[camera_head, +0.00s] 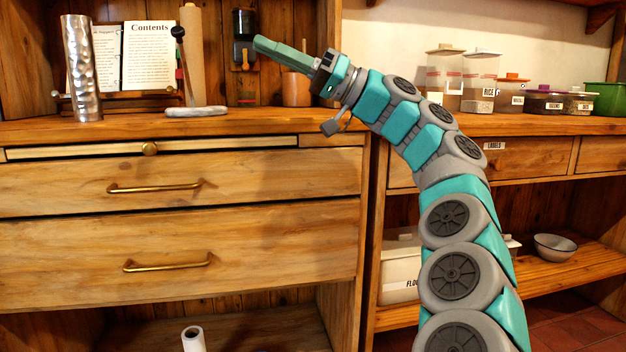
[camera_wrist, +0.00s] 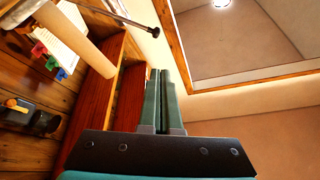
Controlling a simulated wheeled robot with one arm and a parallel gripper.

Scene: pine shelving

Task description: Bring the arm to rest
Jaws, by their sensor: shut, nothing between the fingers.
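My gripper (camera_head: 282,53) is at the end of my raised teal and grey arm. In the head view it points up and to the left, above the wooden counter (camera_head: 340,123) and apart from it. Its green fingers are together, with nothing between them. In the wrist view the closed fingers (camera_wrist: 164,100) show at the middle, with the ceiling and pale wall beyond. My arm rises from the lower right and curves left in front of the shelving.
A silver cylinder (camera_head: 81,70), an open book (camera_head: 149,56) and a paper roll holder (camera_head: 195,65) stand on the counter at left. A terracotta pot (camera_head: 297,90) stands behind my gripper. Food containers (camera_head: 480,82) and a green bin (camera_head: 603,97) stand at right. Closed drawers (camera_head: 170,250) face me.

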